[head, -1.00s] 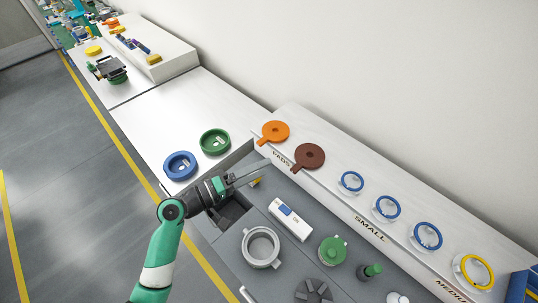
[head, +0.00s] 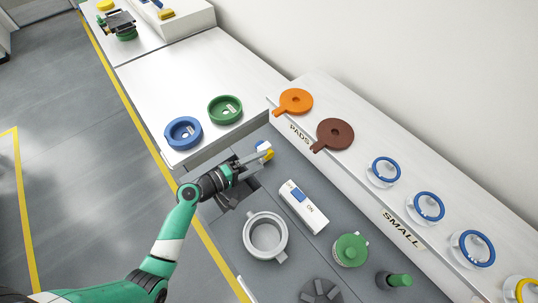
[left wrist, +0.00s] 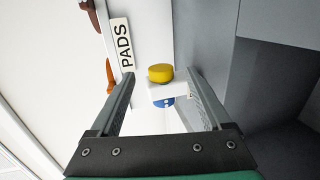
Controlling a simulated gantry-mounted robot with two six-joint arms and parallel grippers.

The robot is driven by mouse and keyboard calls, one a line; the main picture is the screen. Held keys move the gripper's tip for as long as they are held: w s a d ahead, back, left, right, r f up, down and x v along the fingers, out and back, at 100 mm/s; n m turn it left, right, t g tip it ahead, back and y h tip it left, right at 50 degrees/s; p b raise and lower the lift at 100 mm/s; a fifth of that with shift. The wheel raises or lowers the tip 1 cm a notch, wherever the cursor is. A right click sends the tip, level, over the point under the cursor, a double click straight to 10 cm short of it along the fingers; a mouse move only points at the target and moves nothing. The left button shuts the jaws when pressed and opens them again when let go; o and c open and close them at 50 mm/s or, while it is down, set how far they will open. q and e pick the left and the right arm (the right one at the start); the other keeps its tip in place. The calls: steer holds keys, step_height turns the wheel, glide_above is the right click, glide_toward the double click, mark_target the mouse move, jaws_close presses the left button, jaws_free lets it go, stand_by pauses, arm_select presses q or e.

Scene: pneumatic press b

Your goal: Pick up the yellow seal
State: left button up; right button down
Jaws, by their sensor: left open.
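A yellow ring (head: 527,290), which looks like the yellow seal, sits on a pale round piece on the right shelf, cut by the lower right edge of the head view. My left gripper (head: 262,152) is open, far to the left of that ring, over the grey worktop. A small white block with a yellow round cap (left wrist: 160,73) and a blue part lies beyond and between its open fingers in the left wrist view. Nothing is held. The block is partly hidden by the fingers in the head view. My right gripper is in neither view.
Blue-ringed pieces (head: 384,171), a brown pad (head: 332,134) and an orange pad (head: 296,102) line the shelf. A white switch box (head: 303,207), grey ring holder (head: 265,236) and green-topped part (head: 350,250) stand on the worktop. Blue (head: 184,133) and green (head: 225,110) rings sit on the white table.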

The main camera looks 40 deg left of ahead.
mark_target(266, 158)
arm_select(q)
steer(key=b+x, duration=0.1)
steer(key=x, duration=0.4)
steer(key=shift+w+f, duration=0.1)
steer(key=shift+w, duration=0.1)
jaws_close()
